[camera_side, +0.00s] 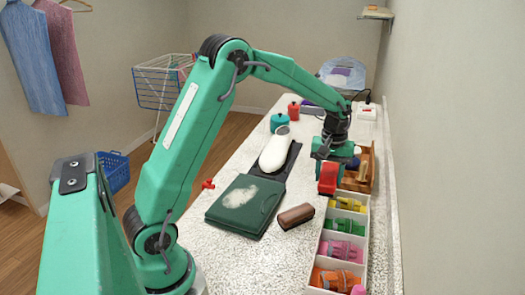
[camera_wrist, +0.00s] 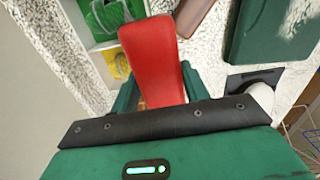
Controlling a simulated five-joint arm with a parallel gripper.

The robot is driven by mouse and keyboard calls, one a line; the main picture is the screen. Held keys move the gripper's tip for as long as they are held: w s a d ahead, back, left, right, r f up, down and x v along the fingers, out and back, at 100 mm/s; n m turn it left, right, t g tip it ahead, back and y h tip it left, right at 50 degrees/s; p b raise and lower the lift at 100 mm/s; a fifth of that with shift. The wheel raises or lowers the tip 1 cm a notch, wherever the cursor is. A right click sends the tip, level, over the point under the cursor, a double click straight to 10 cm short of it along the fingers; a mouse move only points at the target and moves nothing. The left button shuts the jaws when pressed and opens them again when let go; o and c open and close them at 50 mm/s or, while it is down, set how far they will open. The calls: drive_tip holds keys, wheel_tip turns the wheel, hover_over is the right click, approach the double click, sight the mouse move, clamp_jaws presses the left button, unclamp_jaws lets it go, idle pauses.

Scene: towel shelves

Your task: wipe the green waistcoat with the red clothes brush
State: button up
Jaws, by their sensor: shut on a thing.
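The red clothes brush (camera_side: 328,179) is in my gripper (camera_side: 326,164), whose jaws are shut on it. The brush is at the right of the table, by the near end of the wooden box; I cannot tell how high it is. In the wrist view the brush (camera_wrist: 152,55) sticks out between the two green fingers (camera_wrist: 160,92). The green waistcoat (camera_side: 260,215) lies folded in the middle of the table, left of my gripper, with a pale dusty patch on top. Part of it shows at the upper right of the wrist view (camera_wrist: 275,28).
A brown brush-like block (camera_side: 296,216) lies between the waistcoat and a white divided tray (camera_side: 314,262) of coloured bundles. A white iron (camera_side: 275,150) rests on a dark stand behind the waistcoat. A wooden box (camera_side: 372,172) stands at right. Red and teal jars stand farther back.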

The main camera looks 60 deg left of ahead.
drive_tip(key=s+a+r, duration=0.1)
drive_tip(key=s+a, duration=1.5)
drive_tip(key=a, duration=0.3)
drive_tip(key=shift+s+a, duration=0.25)
drive_tip(key=shift+f, duration=0.15)
